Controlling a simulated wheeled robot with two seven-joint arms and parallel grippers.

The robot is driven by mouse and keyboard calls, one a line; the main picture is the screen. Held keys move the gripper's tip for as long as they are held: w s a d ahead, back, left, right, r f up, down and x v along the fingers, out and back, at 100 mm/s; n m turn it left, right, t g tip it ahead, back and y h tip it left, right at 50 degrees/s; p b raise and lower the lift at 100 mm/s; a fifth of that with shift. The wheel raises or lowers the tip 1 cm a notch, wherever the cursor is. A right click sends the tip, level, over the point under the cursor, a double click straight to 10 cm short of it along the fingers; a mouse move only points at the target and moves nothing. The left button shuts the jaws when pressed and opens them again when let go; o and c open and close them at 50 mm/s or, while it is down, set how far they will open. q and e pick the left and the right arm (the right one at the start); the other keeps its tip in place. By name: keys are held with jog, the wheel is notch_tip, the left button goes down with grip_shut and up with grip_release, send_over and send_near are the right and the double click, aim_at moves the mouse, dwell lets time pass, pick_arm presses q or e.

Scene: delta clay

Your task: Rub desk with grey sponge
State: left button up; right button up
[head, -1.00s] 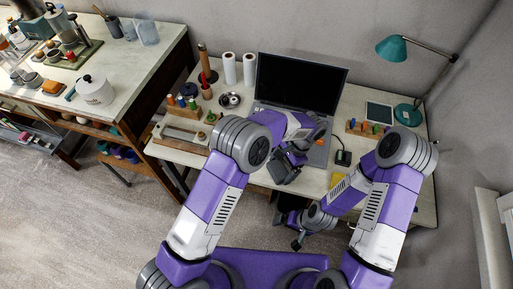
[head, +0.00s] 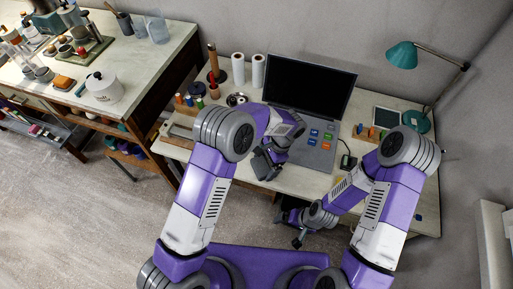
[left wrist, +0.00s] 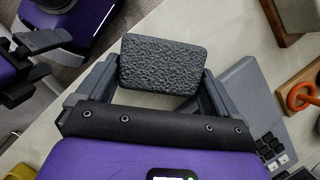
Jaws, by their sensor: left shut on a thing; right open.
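The grey sponge (left wrist: 162,65) is a dark, rough-faced block. In the left wrist view it sits between the two fingers of my left gripper (left wrist: 158,82), which is shut on it. In the head view my left gripper (head: 268,166) is low over the desk's (head: 312,180) front part, left of the laptop's front. I cannot tell whether the sponge touches the desk. My right gripper (head: 298,241) is open and empty, below the front edge of the desk in the head view.
A laptop (head: 308,85) with coloured pieces on its keyboard stands open at the desk's middle. Paper rolls (head: 258,71), spools and a wooden tray fill the left side. A teal lamp (head: 402,56), tablet (head: 388,116) and peg rack are at right. The front strip is mostly clear.

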aim_at(255, 162)
pick_arm(q)
jog(key=shift+w+a, duration=0.25)
jog(key=shift+a, duration=0.95)
jog(key=shift+a+r+p, duration=0.15)
jog(key=shift+r+p, duration=0.1)
jog(key=shift+p, duration=0.15)
jog(key=shift+w+r+p, duration=0.15)
jog(key=shift+r+p, duration=0.15)
jog(key=shift+r, duration=0.55)
jog(key=shift+r+p, duration=0.6)
jog(key=shift+r, duration=0.2)
jog(key=shift+r+p, duration=1.6)
jog(key=shift+r, duration=0.55)
